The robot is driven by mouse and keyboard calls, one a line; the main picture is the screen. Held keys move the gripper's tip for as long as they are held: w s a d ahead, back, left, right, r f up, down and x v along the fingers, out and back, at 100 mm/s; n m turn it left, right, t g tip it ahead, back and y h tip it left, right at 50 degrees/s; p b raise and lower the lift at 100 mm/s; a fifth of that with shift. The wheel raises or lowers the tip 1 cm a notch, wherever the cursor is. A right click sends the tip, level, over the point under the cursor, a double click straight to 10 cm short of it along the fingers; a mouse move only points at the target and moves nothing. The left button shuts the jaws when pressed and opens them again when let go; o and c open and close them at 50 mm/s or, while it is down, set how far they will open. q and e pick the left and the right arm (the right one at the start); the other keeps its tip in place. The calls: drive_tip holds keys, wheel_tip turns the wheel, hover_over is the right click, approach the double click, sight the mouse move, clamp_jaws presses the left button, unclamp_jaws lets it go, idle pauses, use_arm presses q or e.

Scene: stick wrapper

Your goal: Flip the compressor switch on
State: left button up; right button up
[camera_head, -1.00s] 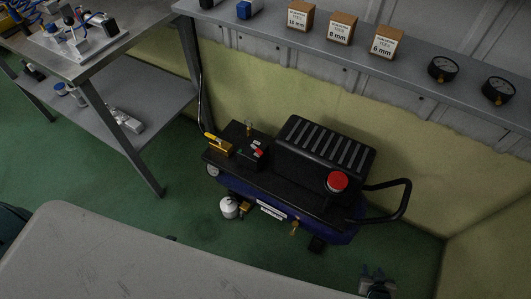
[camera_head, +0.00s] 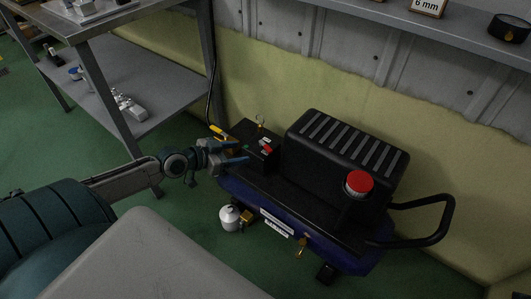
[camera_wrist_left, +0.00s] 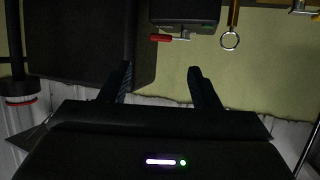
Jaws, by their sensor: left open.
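The compressor (camera_head: 345,238) is a dark blue tank with a black ribbed cover, standing on the floor in the head view. A black box (camera_head: 250,140) with a small red switch (camera_head: 267,149) sits on its left part. My left gripper (camera_head: 246,153) is open and empty, its fingers pointing right toward the box. In the left wrist view, the red switch (camera_wrist_left: 168,38) lies beyond the open fingertips (camera_wrist_left: 161,70), apart from them, beside the black box (camera_wrist_left: 185,10). I cannot tell the switch's setting. My right gripper is out of view.
A red round knob (camera_head: 359,183) and a black handle (camera_head: 440,225) are on the compressor's right. A yellow-handled valve (camera_head: 220,132) and a brass ring (camera_wrist_left: 230,40) are near the switch. A metal workbench (camera_head: 110,28) stands left, a wall shelf (camera_head: 440,35) above.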

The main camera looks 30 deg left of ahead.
sight(268, 148)
use_arm(q)
drive_tip(key=b+x, duration=0.2)
drive_tip(key=x, duration=0.8)
drive_tip(key=shift+r, duration=0.1)
